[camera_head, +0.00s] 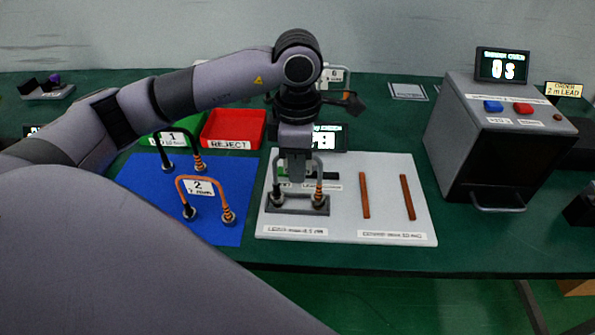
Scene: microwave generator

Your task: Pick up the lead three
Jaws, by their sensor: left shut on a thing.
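My left gripper (297,178) points down over the white board and is shut on a lead (318,172). Lead 1 (172,137) and lead 2 (199,187) stand on the blue mat (215,232) to the left. A lead marked 6 (333,76) shows partly behind my arm. My right gripper is not in view.
The white board (388,165) carries two brown rods (364,195). A red REJECT tray (233,128) and a partly hidden green tray stand behind the blue mat. A grey microwave-like box (497,140) with blue and red buttons stands to the right. My left arm crosses the left side.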

